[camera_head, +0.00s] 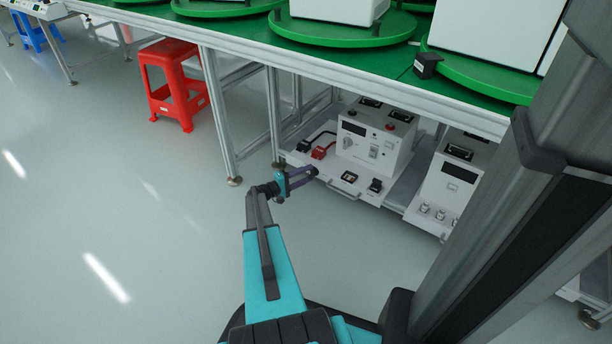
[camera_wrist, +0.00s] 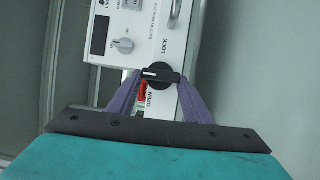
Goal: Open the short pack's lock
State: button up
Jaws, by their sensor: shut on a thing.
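In the wrist view a black lock knob (camera_wrist: 161,76) with a white mark sits on the white face of a pack (camera_wrist: 178,42). LOCK is printed above it and OPEN below it. The knob's bar lies about level in the picture, between the two labels. My gripper (camera_wrist: 160,78) has one purple finger at each end of the bar and is shut on it. A small red part shows just below the knob's left end.
The wrist view also shows a dial (camera_wrist: 122,45) and dark display. In the head view a white instrument (camera_head: 375,140) stands on the lower shelf, with another white unit (camera_head: 447,188) to its right. A table leg (camera_head: 222,130) and red stool (camera_head: 172,85) stand left. Floor is clear nearby.

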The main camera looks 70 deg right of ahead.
jog(key=shift+w, duration=0.1)
jog(key=o, duration=1.1)
jog(key=shift+c, duration=0.2)
jog(key=p+v, duration=0.4)
jog(key=v, duration=1)
jog(key=shift+d+f, duration=0.1)
